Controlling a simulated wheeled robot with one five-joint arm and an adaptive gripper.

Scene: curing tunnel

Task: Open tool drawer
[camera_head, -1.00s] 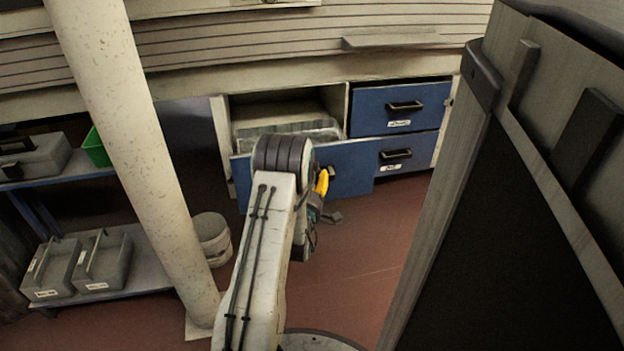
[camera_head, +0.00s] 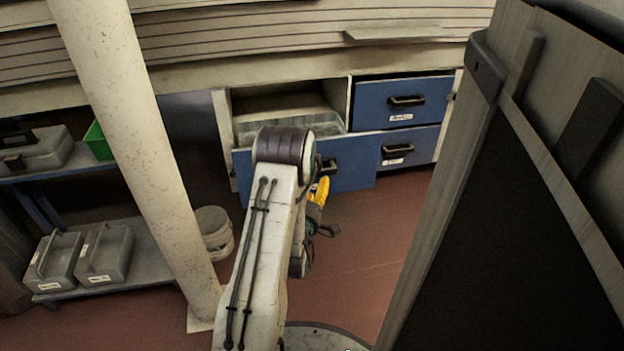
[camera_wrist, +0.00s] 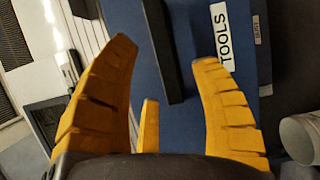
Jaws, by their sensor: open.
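The tool drawer (camera_head: 350,165) has a blue front and is pulled out of the lower left bay of the cabinet. Its front also fills the middle of the wrist view (camera_wrist: 190,100), with a white label (camera_wrist: 221,35) reading TOOLS and a dark bar handle (camera_wrist: 163,50). My gripper (camera_wrist: 165,75) has yellow fingers, spread open, with the handle's lower end between and beyond them. I cannot tell whether they touch it. In the head view my arm hides part of the drawer front, and only a bit of yellow finger (camera_head: 320,190) shows.
Two closed blue drawers, upper (camera_head: 402,103) and lower (camera_head: 410,148), are to the right. A pale column (camera_head: 135,150) and a bucket (camera_head: 213,231) stand left of my arm. A large dark panel (camera_head: 500,230) blocks the right. Grey bins (camera_head: 104,253) sit on a left shelf.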

